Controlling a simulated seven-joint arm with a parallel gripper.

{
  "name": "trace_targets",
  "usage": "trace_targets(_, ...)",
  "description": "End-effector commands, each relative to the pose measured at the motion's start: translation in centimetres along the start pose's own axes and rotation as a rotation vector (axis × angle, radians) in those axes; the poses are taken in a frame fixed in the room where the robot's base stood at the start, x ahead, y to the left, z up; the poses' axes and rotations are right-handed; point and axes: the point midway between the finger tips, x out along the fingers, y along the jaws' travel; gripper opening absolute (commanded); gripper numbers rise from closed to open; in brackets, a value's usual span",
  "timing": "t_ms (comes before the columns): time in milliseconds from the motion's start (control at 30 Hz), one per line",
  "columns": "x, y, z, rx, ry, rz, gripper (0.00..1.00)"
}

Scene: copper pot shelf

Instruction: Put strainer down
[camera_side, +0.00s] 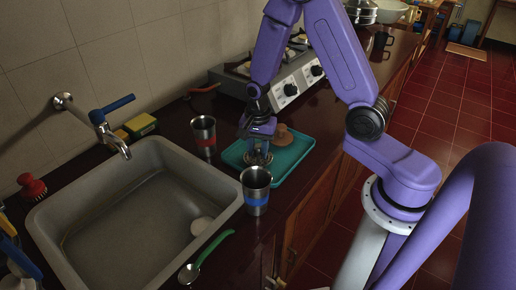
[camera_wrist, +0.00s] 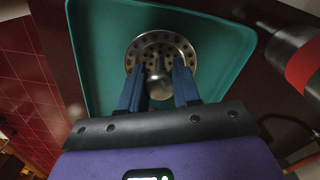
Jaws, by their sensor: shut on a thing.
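The strainer (camera_wrist: 160,42) is a round metal disc with holes and a central knob. In the wrist view it shows against the teal tray (camera_wrist: 100,40). My gripper (camera_wrist: 159,78) points down with its dark blue fingers on either side of the knob, shut on it. In the side view my gripper (camera_side: 259,148) is low over the left part of the teal tray (camera_side: 291,161), with the strainer (camera_side: 259,158) at its fingertips. The strainer is at or just above the tray surface; I cannot tell if it touches.
A brown object (camera_side: 283,136) is on the tray behind my gripper. A red-banded metal cup (camera_side: 203,137) stands left of the tray, a blue-banded one (camera_side: 256,190) in front. The sink (camera_side: 140,215) is left, a green-handled spoon (camera_side: 205,258) in front, and the stove (camera_side: 285,85) behind.

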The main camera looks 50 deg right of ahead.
Motion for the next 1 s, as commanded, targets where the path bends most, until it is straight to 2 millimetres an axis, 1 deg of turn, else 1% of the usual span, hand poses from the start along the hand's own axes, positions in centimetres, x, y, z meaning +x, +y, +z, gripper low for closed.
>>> trace_targets(100, 0.3, 0.0, 0.0, 0.0, 0.0, 0.001, 0.0)
trace_targets(133, 0.3, 0.0, 0.0, 0.0, 0.0, 0.0, 0.42)
trace_targets(167, 0.3, 0.0, 0.0, 0.0, 0.0, 0.0, 0.51)
trace_targets(200, 0.2, 0.0, 0.0, 0.0, 0.0, 0.0, 0.57)
trace_targets(467, 0.2, 0.0, 0.0, 0.0, 0.0, 0.0, 0.57)
trace_targets(633, -0.5, -0.1, 0.0, 0.0, 0.001, -0.002, 0.57)
trace_targets(767, -2.0, -0.1, 0.0, -0.001, 0.001, -0.005, 0.57)
trace_targets(1000, -5.7, -0.1, 0.0, 0.0, 0.002, -0.006, 0.57)
